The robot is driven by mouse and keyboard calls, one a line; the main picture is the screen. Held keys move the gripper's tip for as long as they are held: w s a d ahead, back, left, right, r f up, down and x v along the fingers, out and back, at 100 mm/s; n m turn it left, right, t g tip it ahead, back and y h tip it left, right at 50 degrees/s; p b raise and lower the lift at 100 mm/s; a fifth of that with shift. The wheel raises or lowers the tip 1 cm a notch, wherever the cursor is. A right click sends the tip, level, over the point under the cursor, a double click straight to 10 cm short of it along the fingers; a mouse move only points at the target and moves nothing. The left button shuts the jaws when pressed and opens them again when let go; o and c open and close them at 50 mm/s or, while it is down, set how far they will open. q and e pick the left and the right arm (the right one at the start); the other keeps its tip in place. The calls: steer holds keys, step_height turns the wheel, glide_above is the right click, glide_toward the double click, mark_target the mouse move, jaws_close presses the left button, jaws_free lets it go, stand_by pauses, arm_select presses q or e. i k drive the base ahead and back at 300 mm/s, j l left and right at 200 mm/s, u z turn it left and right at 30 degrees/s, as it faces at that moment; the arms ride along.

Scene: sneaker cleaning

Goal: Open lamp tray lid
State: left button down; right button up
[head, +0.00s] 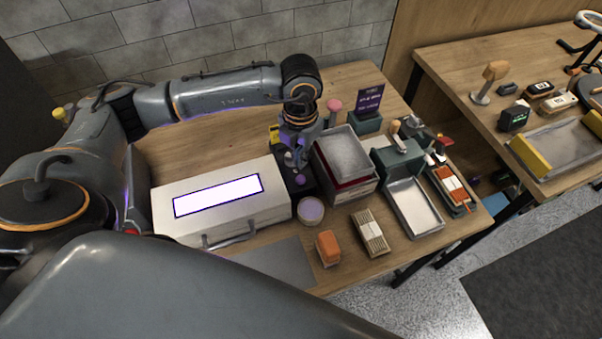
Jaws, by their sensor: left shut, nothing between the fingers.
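The lamp tray (168,203) is a white box on the wooden table, with a glowing white panel framed in purple on its top. A bar handle (229,236) is on its front side. Its lid looks closed. My left gripper (295,162) points down just right of the lamp tray's back right corner, apart from the handle. It is shut and empty, over a dark block with a purple spot (300,180). The fingertips are small and partly hard to make out. My right gripper is not in view.
Right of the gripper stand stacked grey trays (347,156), a green press-like device (397,160) and a shallow white tray (414,208). A round jar (311,210), an orange brush (328,247) and a slatted brush (370,232) lie in front. A grey mat (270,264) is near the front edge.

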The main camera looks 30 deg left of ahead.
mark_target(202, 207)
steer(key=k+l, duration=0.5)
steer(key=k, duration=0.2)
steer(key=k+l, duration=0.5)
steer(key=k, duration=0.15)
